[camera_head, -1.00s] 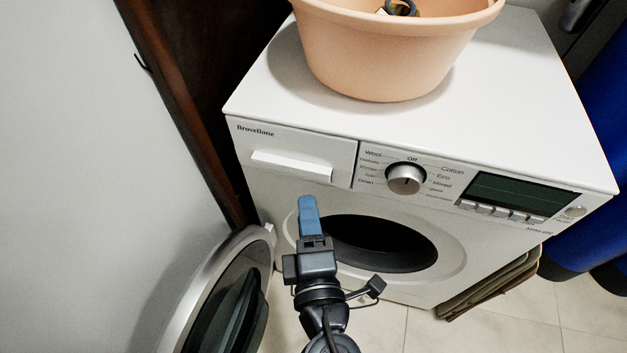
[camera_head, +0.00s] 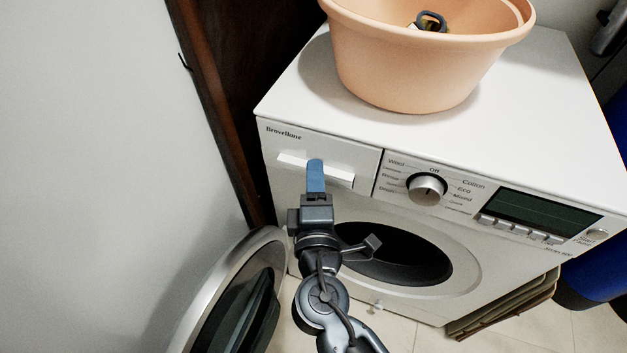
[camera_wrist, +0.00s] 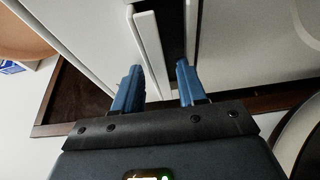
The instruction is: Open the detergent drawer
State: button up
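The detergent drawer (camera_head: 352,157) is the white panel at the upper left of the washing machine's front, and it looks closed in the head view. Its white handle bar (camera_head: 292,161) runs along its lower part. My gripper (camera_head: 315,168), with blue fingers, is at the middle of the handle and covers part of it. In the wrist view my gripper (camera_wrist: 158,78) is open. The white handle (camera_wrist: 149,50) lies between its two fingers, with gaps visible on both sides. A dark recess (camera_wrist: 172,25) shows beside the handle.
A peach basin (camera_head: 415,65) stands on the white machine top (camera_head: 300,100). The round door (camera_head: 232,300) hangs open at the lower left, beside the dark opening (camera_head: 400,254). The dial (camera_head: 427,189) is right of the drawer. A grey wall (camera_head: 90,150) stands left.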

jog(key=shift+s+a+f, duration=0.1)
jog(key=shift+a, duration=0.35)
jog(key=shift+s+d, duration=0.1)
jog(key=shift+s, duration=0.05)
jog(key=shift+c, duration=1.4)
jog(key=shift+w+d, duration=0.2)
jog(key=shift+d, duration=0.05)
jog(key=c, duration=0.4)
jog(key=shift+d, duration=0.15)
grip_shut()
